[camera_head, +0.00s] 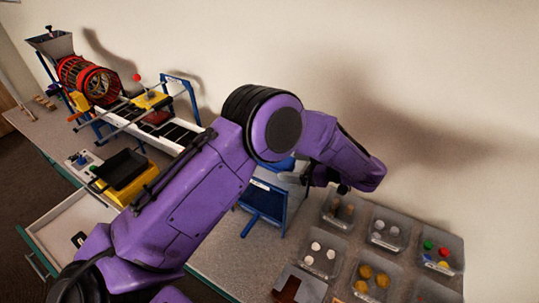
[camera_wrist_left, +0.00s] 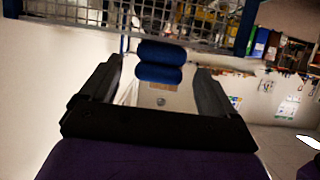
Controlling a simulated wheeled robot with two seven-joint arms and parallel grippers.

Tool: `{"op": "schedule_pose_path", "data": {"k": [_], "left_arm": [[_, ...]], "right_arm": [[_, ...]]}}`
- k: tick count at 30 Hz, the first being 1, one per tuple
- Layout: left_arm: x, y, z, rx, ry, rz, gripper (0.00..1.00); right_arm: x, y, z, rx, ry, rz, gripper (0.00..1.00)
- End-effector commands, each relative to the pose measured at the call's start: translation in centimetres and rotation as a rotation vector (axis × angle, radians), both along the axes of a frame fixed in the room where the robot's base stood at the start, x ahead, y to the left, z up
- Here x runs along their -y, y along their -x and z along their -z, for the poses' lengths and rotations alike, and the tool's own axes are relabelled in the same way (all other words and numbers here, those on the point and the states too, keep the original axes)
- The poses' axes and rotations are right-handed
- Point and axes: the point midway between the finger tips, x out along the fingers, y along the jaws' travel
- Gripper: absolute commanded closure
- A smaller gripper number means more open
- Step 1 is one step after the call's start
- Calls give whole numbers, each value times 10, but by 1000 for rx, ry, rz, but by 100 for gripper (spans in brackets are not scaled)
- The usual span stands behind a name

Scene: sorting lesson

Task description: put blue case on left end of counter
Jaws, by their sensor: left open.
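My left arm crosses the head view, and its gripper (camera_head: 292,177) is past the elbow, partly hidden and small, above the counter (camera_head: 225,258). In the left wrist view my left gripper (camera_wrist_left: 155,90) is open, its two dark fingers apart. A dark blue rounded shape in two lobes (camera_wrist_left: 160,62), perhaps the blue case, shows between and beyond the fingertips; I cannot tell whether they touch it. In the head view a blue piece (camera_head: 284,165) shows beside the gripper; I cannot tell whether it is the same thing. My right gripper is not in view.
A blue-framed stand (camera_head: 264,200) is below the arm. Clear bins (camera_head: 322,252) with small pieces stand at right. A red drum machine (camera_head: 90,80) and a yellow box with a black tray (camera_head: 128,183) stand at left. An open drawer (camera_head: 68,222) juts out in front.

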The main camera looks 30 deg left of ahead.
Motion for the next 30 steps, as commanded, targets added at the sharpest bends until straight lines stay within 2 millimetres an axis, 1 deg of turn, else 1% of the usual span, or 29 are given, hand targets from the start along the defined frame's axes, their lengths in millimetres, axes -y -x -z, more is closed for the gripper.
{"op": "schedule_pose_path", "data": {"k": [1,4,6,11,12,14,15,17,18,19,20,26,30], "left_arm": [[-9,1,-2,-5,1,-2,11],[-22,1,6,-3,1,-2,11],[-26,2,9,0,1,-1,11],[-26,1,11,0,0,0,11],[-26,1,11,0,0,0,14],[-26,1,11,1,0,0,33],[-26,1,11,1,0,0,46],[-26,1,10,1,0,0,66],[-26,1,10,1,0,0,69],[-26,1,10,1,0,0,69],[-26,1,10,1,0,0,75],[-26,1,9,1,0,0,75],[-26,0,-1,3,0,0,75]], "right_arm": [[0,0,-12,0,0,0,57],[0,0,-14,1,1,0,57],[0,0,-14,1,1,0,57],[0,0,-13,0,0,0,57],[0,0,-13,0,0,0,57],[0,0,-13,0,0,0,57],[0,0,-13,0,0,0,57],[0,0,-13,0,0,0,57],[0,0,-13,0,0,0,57],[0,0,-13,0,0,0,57],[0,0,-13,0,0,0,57],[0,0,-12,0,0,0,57],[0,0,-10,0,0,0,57]]}}
